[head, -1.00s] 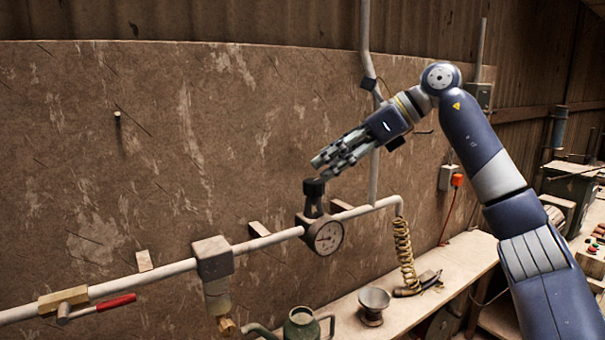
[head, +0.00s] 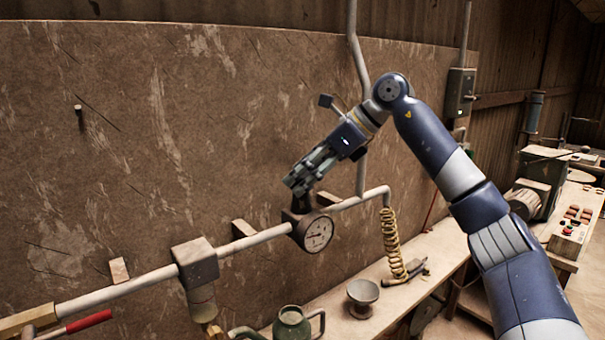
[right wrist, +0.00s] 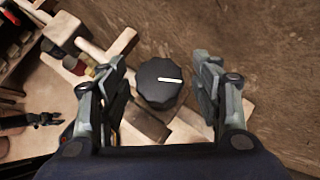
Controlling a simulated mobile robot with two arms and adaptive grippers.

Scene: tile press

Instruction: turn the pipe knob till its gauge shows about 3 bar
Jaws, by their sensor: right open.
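The pipe knob (right wrist: 160,83) is black and faceted with a white line on top. In the right wrist view it sits between the two open fingers of my right gripper (right wrist: 163,88), with a gap on either side. In the head view my right gripper (head: 299,188) is right above the knob and hides most of it. The gauge (head: 318,233) has a round white dial and sits on the pipe just below the knob. Its needle is too small to read surely. My left gripper is not in view.
The white pipe (head: 130,287) runs along the brown wall board. A grey filter block (head: 195,262) and a red-handled valve (head: 88,321) sit on it at left. A coiled hose (head: 392,245), a bowl (head: 362,292) and a green can (head: 292,324) are below, by the bench (head: 432,250).

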